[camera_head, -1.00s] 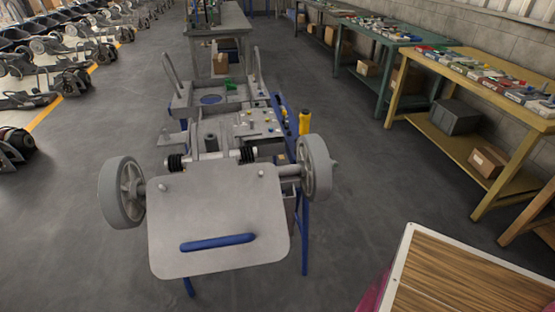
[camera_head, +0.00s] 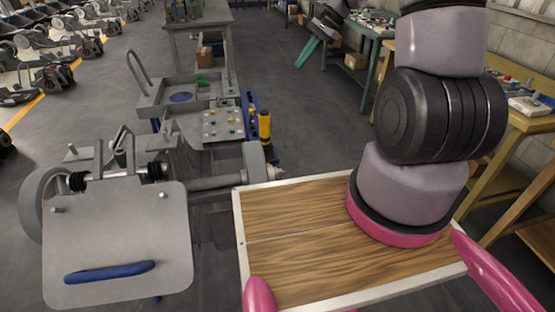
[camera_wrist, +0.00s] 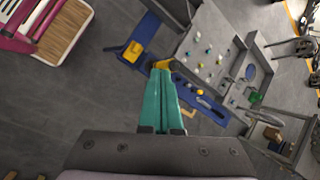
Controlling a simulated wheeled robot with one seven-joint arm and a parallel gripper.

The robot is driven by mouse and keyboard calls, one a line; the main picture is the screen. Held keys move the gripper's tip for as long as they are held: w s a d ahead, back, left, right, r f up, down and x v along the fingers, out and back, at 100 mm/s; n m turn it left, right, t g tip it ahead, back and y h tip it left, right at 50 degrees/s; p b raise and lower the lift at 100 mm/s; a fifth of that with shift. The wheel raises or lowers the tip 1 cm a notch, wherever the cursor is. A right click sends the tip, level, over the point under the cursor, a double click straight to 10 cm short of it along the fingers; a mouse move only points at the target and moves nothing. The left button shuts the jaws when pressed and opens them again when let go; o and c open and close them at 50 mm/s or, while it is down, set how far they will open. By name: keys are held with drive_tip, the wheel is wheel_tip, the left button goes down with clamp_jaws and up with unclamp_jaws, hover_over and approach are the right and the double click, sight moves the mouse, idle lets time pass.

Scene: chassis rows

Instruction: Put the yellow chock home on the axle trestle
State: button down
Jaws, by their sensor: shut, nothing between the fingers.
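In the wrist view a yellow piece (camera_wrist: 133,52), which may be the chock, sits on a blue part beside the grey chassis. A second, orange-yellow piece (camera_wrist: 165,65) shows right at my fingertips; it may be the upright yellow cylinder (camera_head: 264,126) of the head view. I cannot tell which is the chock. The grey axle (camera_head: 213,183) runs under the chassis front plate; I cannot clearly make out the trestle. My gripper (camera_wrist: 160,75), with teal fingers, is shut and empty. It also shows in the head view (camera_head: 302,60), pointing down and left.
A grey chassis plate (camera_head: 115,235) with a blue handle stands at front left. A grey wheel end (camera_head: 257,163) sits close to my base. Behind are a tray with small coloured pegs (camera_head: 222,124) and a grey table (camera_head: 200,22).

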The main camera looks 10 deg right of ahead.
drive_tip(key=d+f+m+g+y, duration=0.2)
drive_tip(key=f+m, duration=0.5)
drive_tip(key=f, duration=2.7)
drive_tip(key=shift+t, duration=0.5)
drive_tip(key=x, duration=0.7)
drive_tip(key=a+r+x, duration=0.1)
drive_tip(key=x, duration=0.3)
drive_tip(key=shift+a, duration=0.65)
drive_tip(key=shift+a, duration=0.1)
drive_tip(key=a, duration=1.8)
drive_tip(key=shift+a, duration=0.15)
